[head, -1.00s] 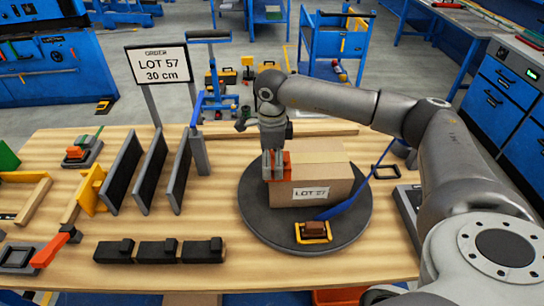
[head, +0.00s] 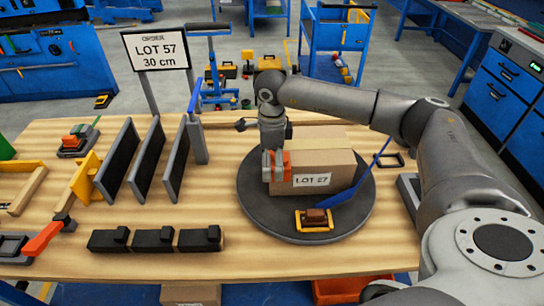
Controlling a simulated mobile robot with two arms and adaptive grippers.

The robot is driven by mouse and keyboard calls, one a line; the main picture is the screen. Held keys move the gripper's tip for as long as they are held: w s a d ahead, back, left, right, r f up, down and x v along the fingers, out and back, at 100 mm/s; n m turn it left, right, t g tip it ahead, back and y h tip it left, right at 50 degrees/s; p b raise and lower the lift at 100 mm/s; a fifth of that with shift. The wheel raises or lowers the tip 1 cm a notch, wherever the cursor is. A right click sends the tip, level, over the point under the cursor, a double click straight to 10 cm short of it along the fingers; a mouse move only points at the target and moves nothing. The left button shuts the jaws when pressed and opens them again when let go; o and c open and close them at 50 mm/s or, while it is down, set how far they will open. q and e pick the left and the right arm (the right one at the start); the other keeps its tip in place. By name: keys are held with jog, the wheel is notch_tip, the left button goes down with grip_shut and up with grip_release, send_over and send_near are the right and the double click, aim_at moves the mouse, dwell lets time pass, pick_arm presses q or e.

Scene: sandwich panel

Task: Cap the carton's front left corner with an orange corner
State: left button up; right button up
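The brown carton (head: 325,170) with a LOT 57 label stands on a dark round turntable (head: 262,222). My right gripper (head: 273,172) points down at the carton's front left corner. Its fingers look closed on an orange corner (head: 286,168), which shows on both sides of them. The orange corner is against or very close to the carton's corner edge; the fingers hide part of it, so I cannot tell if it is fully seated. My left gripper is not in view.
Dark upright panels (head: 150,158) and a sign (head: 158,52) stand to the left. Black blocks (head: 155,240) line the table's front left. An orange-handled tool (head: 43,238) lies far left.

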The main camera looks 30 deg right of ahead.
jog(key=shift+w+f, duration=0.1)
jog(key=shift+f, duration=0.15)
jog(key=shift+r, duration=0.4)
notch_tip(320, 180, up, 11)
jog(key=shift+r, duration=0.2)
